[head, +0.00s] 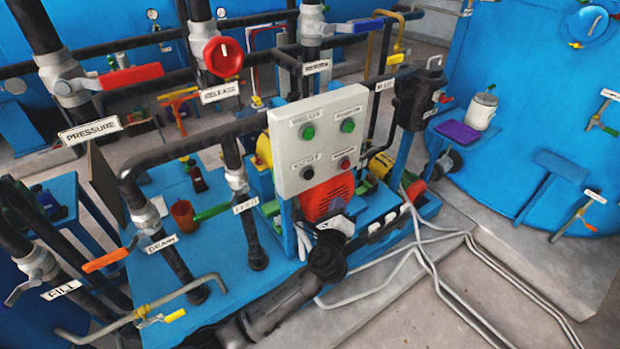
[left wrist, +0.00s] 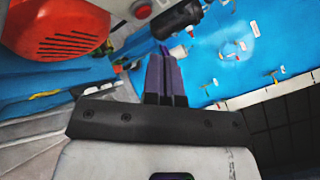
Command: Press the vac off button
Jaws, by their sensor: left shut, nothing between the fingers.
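A pale grey control panel (head: 322,143) stands upright on blue posts in the head view. It has two green buttons on top, a dark button (head: 307,172) at lower left and a red button (head: 344,164) at lower right. The small labels are blurred; the one over the dark button seems to read vac off. My left gripper (head: 345,222) is below the panel, beside the red motor, apart from the buttons and partly hard to make out. In the left wrist view its dark fingers (left wrist: 165,72) are together and empty. The panel's corner (left wrist: 128,10) shows at the top there.
The ribbed red motor (head: 328,195) sits directly under the panel and also fills the upper left of the wrist view (left wrist: 55,28). A black vertical cylinder (head: 418,97) stands right of the panel. Black pipes with valves crowd the left. Floor to the right has pale conduits.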

